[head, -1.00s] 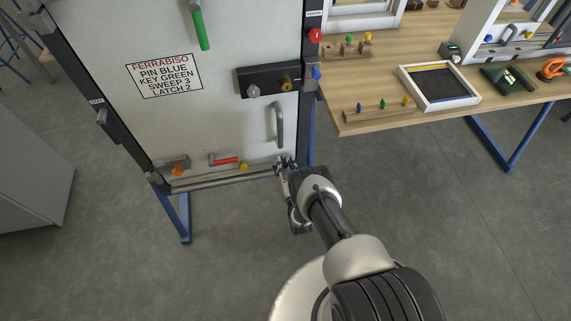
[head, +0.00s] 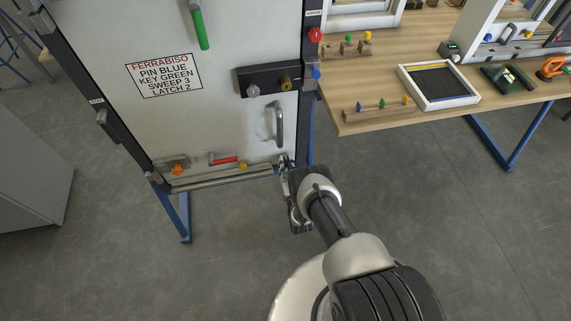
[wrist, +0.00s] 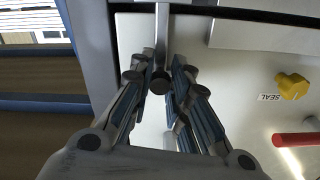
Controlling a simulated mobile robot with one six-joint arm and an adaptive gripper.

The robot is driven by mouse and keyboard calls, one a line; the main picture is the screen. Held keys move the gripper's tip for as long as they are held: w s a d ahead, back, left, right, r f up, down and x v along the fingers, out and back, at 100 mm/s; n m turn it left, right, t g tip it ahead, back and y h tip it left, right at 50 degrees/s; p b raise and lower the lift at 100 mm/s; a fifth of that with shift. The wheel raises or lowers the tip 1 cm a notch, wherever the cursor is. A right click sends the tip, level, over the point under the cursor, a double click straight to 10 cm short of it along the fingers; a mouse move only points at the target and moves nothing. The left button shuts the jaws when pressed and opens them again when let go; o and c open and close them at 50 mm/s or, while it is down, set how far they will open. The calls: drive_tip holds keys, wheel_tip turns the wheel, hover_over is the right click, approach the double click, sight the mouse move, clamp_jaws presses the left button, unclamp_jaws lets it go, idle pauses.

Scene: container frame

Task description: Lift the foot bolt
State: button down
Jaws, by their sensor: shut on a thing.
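The foot bolt (wrist: 162,38) shows in the wrist view as a grey metal bar with a dark round knob at its end. My gripper (wrist: 160,84) is shut on it, with one finger on each side of the knob. In the head view my gripper (head: 286,164) is at the lower right corner of the white door panel (head: 215,120), below the grey pull handle. There my fingers and wrist hide most of the bolt.
A yellow knob (wrist: 293,86) marked SEAL and a red handle (wrist: 296,139) are nearby on the panel. The grey pull handle (head: 279,124) is above my gripper. A dark frame post (head: 309,100) stands at the right. A wooden table (head: 430,112) is further right.

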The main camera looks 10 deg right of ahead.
sight(283, 150)
drive_tip(key=r+p, duration=0.2)
drive_tip(key=r, duration=0.1)
drive_tip(key=shift+w+r, duration=0.2)
drive_tip(key=shift+r, duration=0.1)
drive_tip(key=shift+w+f, duration=0.1)
drive_tip(key=c, duration=1.8)
unclamp_jaws()
drive_tip(key=o, duration=0.3)
drive_tip(key=shift+f, duration=0.1)
drive_tip(key=shift+o, duration=0.2)
drive_tip(key=shift+s+f, duration=0.1)
drive_tip(key=shift+s, duration=0.1)
